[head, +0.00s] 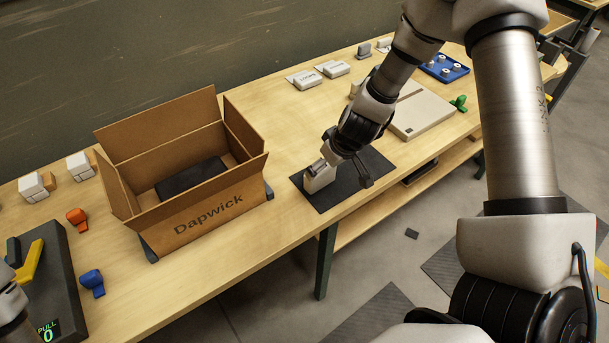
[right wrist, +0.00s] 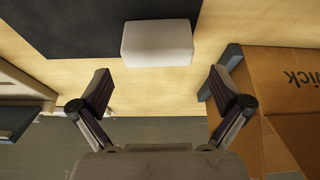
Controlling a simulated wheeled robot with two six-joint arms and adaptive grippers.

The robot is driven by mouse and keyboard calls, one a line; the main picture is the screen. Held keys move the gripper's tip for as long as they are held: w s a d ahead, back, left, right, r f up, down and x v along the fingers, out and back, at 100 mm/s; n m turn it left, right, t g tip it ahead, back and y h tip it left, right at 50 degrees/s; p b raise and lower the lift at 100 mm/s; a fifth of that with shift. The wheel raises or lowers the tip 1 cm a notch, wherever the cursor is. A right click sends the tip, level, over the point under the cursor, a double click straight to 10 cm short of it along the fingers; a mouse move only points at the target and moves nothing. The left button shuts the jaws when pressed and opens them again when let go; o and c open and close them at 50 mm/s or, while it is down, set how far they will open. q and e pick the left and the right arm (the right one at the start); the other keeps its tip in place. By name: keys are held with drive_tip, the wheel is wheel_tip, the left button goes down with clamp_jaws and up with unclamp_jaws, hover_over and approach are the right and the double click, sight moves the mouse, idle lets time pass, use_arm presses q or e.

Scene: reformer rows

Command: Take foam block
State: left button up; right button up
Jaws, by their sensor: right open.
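The foam block is a pale, near-white block (right wrist: 157,42) with rounded edges. In the right wrist view it lies just ahead of my right gripper (right wrist: 160,84), roughly centred between the spread fingers and beyond their tips. It rests at the edge of a dark mat (right wrist: 60,25), partly over bare wood. In the head view the block (head: 319,179) shows at the mat's left part, partly covered by my right gripper (head: 345,168). The right gripper is open and empty. Only a bit of my left arm shows at the lower left edge, its fingers out of sight.
An open cardboard box (head: 205,215) with a dark item inside stands left of the mat. A pale flat case (head: 418,115) and blue tray (head: 444,67) lie beyond. Orange (head: 77,218) and blue (head: 92,282) pieces lie left. The bench front between box and mat is clear.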

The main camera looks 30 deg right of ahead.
sight(327, 172)
drive_tip(key=f, duration=0.1)
drive_tip(key=f+b, duration=0.1)
drive_tip(key=d+f+b, duration=0.1)
drive_tip(key=shift+w+f, duration=0.1)
drive_tip(key=shift+w, duration=0.25)
drive_tip(key=b+x, duration=0.2)
drive_tip(key=a+b+x, duration=0.1)
drive_tip(key=x, duration=0.2)
drive_tip(key=shift+b, duration=0.35)
drive_tip(key=shift+w+d, duration=0.2)
drive_tip(key=shift+d, duration=0.05)
drive_tip(key=shift+s+a, duration=0.1)
drive_tip(key=shift+a, duration=0.05)
drive_tip(key=c, duration=0.5)
